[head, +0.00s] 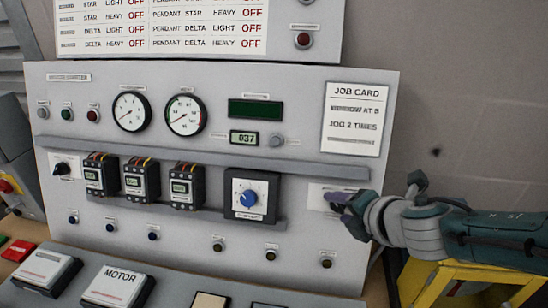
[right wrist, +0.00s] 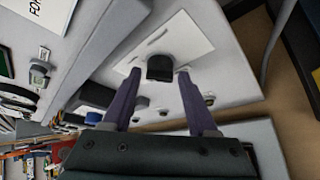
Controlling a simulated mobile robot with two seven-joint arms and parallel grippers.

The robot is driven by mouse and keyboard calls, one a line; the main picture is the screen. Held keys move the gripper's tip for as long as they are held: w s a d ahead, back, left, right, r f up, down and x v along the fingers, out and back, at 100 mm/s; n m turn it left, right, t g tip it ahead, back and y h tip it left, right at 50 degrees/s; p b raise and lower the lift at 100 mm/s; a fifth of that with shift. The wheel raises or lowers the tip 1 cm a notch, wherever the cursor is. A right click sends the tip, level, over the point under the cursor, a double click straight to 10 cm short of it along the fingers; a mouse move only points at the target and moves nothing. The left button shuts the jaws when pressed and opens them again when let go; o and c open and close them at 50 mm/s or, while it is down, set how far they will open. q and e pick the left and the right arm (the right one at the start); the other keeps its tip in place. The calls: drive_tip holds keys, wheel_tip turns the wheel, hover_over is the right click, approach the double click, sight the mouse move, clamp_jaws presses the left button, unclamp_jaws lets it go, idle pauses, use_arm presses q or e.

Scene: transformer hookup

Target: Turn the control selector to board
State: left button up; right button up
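In the right wrist view, a black selector knob (right wrist: 160,68) stands on a white plate (right wrist: 193,43) on the panel. My right gripper (right wrist: 161,73) is open, with one purple finger on each side of the knob and visible gaps between; I see no firm grip. In the head view, my right gripper (head: 342,201) reaches in from the right over the same white plate (head: 317,197), and it mostly hides the knob. The plate's lettering is too small to read, so the knob's setting cannot be told. My left gripper is out of view.
The grey panel (head: 310,110) also bears a blue knob (head: 248,198), another black selector (head: 62,169) at far left, contactors (head: 134,180) and gauges (head: 131,112). A ledge (head: 330,171) runs above the plate. A yellow object (head: 420,285) stands below my right arm.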

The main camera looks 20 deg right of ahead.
drive_tip(key=shift+o, duration=0.7)
drive_tip(key=shift+s+r+p, duration=0.15)
drive_tip(key=shift+r+p, duration=0.1)
drive_tip(key=shift+p, duration=0.05)
drive_tip(key=p+v, duration=0.5)
drive_tip(key=v, duration=0.4)
drive_tip(key=shift+s, duration=0.2)
